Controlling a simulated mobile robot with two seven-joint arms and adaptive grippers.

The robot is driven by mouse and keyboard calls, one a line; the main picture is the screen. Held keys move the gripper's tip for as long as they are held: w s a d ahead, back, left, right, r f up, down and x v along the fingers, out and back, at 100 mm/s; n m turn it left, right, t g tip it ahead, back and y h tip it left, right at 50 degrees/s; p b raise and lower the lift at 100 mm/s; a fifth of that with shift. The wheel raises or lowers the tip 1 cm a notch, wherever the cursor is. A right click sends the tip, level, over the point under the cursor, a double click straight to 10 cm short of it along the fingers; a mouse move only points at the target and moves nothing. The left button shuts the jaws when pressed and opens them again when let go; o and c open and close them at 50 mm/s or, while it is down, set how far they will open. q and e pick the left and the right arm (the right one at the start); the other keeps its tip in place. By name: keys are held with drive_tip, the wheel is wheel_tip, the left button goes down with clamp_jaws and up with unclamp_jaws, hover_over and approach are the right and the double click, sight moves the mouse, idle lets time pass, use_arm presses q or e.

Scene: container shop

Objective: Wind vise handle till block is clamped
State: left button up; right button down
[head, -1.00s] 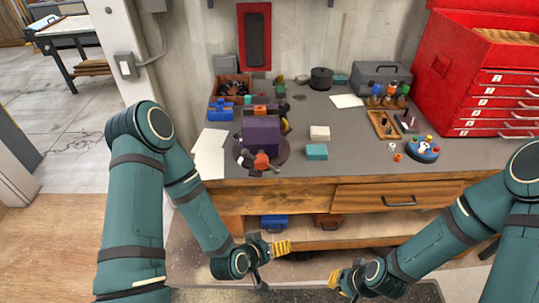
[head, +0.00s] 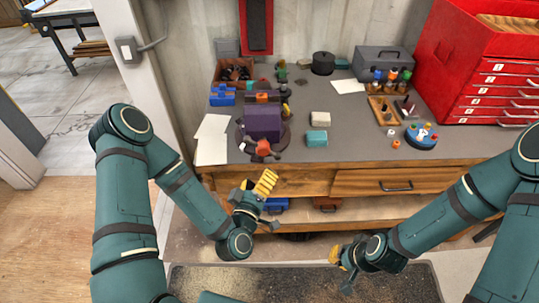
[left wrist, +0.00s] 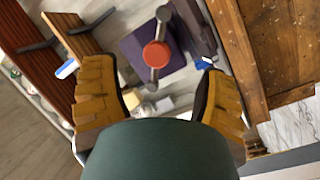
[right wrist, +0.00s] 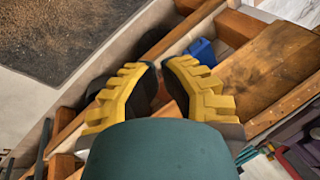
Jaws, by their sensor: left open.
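The purple vise (head: 264,122) stands on the bench near its front edge; it also shows in the left wrist view (left wrist: 133,45). Its handle has a red hub (head: 263,148) and a grey bar, facing me. In the left wrist view the hub (left wrist: 156,54) lies ahead between my fingers, with the bar running up and down. I cannot make out clearly which part is the block behind the purple jaw. My left gripper (head: 267,182) is open and empty, below and in front of the handle, apart from it. My right gripper (head: 337,255) is low before the bench, its fingers almost together, empty.
The bench top (head: 350,145) has free room at the front right. Left of the vise lie white papers (head: 212,140). A teal block (head: 316,139) and a cream block (head: 320,118) lie to its right. A drawer (head: 395,183) and lower shelf are below; a red cabinet (head: 495,70) stands at right.

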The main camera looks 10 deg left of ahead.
sight(270, 152)
use_arm(q)
drive_tip(key=shift+w+d+b, duration=0.15)
drive_tip(key=shift+w+b, duration=5.1)
drive_tip(key=shift+b, duration=1.65)
use_arm(e)
wheel_tip(270, 152, down, 14)
drive_tip(key=s, duration=0.2)
drive_tip(key=shift+a+g, duration=0.3)
drive_tip(key=shift+a, duration=0.05)
drive_tip(key=shift+f, duration=0.1)
use_arm(q)
drive_tip(key=c, duration=1.2)
drive_tip(key=shift+w, duration=0.1)
clamp_jaws()
use_arm(e)
drive_tip(key=shift+w, duration=0.1)
use_arm(q)
drive_tip(key=shift+r, duration=0.1)
